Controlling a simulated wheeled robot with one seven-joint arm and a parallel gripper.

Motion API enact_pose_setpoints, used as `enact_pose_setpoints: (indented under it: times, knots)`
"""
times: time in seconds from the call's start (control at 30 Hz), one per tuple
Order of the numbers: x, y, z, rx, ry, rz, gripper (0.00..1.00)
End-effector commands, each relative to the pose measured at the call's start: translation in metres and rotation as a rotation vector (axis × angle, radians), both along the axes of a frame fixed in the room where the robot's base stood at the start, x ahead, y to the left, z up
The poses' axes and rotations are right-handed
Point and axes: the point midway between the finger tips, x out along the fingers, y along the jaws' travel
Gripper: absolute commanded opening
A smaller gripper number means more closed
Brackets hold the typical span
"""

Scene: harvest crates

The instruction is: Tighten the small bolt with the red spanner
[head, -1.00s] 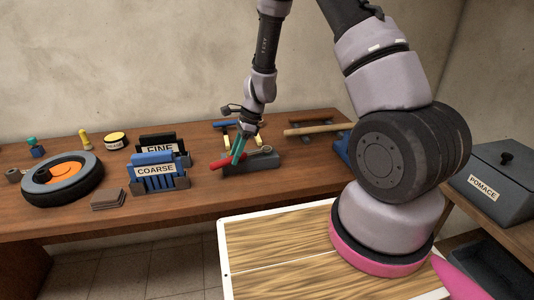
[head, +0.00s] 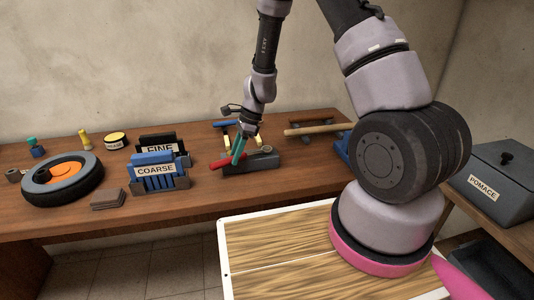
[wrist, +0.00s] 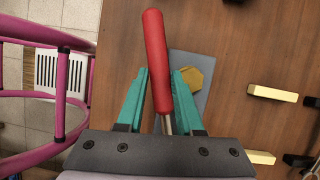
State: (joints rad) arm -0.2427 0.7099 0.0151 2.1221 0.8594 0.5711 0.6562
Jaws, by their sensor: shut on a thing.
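The red spanner's handle (head: 221,163) lies at the front left of a grey block (head: 262,164) on the workbench. My gripper (head: 238,149) has teal fingers pointing down and is shut on the spanner. In the wrist view the red handle (wrist: 155,60) runs up between the fingers (wrist: 158,92), and its metal shank passes under the palm. A brass-coloured hexagonal head (wrist: 199,70) on the grey block (wrist: 190,58) shows beside the right finger, partly hidden. I cannot tell whether it is the small bolt. The spanner's working end is not clear in either view.
Behind the block lie hammers (head: 226,124) and a wooden-handled tool (head: 318,129). Left of it stand the COARSE rack (head: 155,171), the FINE rack (head: 160,147) and a wheel (head: 62,175). Bare bench lies in front of the block.

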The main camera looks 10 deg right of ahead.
Motion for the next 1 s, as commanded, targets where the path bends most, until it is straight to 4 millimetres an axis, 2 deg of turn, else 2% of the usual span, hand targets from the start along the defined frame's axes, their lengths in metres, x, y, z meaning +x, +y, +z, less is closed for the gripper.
enact_pose_setpoints:
  times: [0.03, 0.6, 1.0]
  knots:
    - [0.034, -0.004, 0.012, 0.001, -0.065, -0.028, 0.0]
    - [0.021, -0.01, 0.017, 0.025, -0.004, 0.111, 0.0]
    - [0.019, -0.01, 0.018, 0.027, 0.003, 0.121, 0.0]
